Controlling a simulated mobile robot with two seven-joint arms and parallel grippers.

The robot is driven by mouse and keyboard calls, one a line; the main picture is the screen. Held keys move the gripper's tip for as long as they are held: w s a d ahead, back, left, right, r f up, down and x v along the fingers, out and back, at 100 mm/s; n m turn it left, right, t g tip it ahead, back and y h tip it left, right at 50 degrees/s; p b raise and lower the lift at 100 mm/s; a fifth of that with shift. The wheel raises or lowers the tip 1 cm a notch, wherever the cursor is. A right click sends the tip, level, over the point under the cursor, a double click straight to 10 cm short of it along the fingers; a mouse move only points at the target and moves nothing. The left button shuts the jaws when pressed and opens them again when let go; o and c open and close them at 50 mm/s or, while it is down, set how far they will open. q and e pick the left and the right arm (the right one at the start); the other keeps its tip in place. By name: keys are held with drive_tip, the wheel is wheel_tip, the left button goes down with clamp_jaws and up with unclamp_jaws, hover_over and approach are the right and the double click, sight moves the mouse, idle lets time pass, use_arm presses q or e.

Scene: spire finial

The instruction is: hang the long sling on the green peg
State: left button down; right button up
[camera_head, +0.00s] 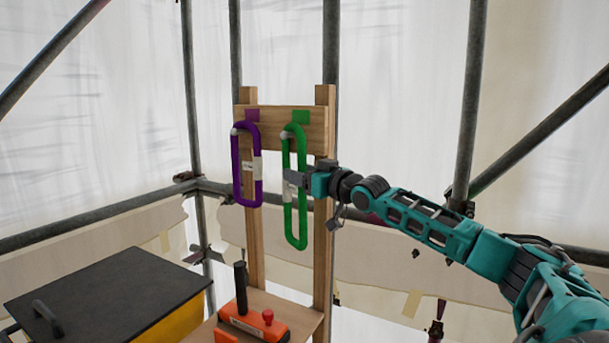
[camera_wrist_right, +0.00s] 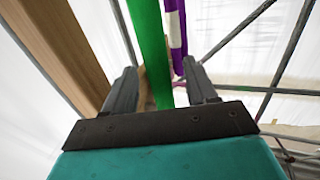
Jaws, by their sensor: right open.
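The long green sling (camera_head: 303,220) hangs upright as a narrow loop on the wooden rack, its top at a pale-tipped peg (camera_head: 285,134) beside a green patch (camera_head: 300,116). My right gripper (camera_head: 289,177) is at the middle of the loop. In the right wrist view its fingers (camera_wrist_right: 161,88) are apart, and the green sling (camera_wrist_right: 150,45) runs between them without visible contact on either side. A shorter purple sling (camera_head: 237,180) with a white label hangs on the left peg (camera_head: 234,132), below a purple patch (camera_head: 252,115). My left gripper is not in view.
The wooden rack (camera_head: 325,270) has two posts and a shelf (camera_head: 295,304) holding an orange tool (camera_head: 262,320). A yellow box with a black lid (camera_head: 110,285) stands at lower left. Scaffold tubes (camera_head: 471,100) and pale sheeting surround the rack.

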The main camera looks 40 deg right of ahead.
drive_tip(key=s+b, duration=0.2)
drive_tip(key=s, duration=1.1)
drive_tip(key=shift+a, duration=0.25)
idle(0.5)
drive_tip(key=shift+f, duration=0.1)
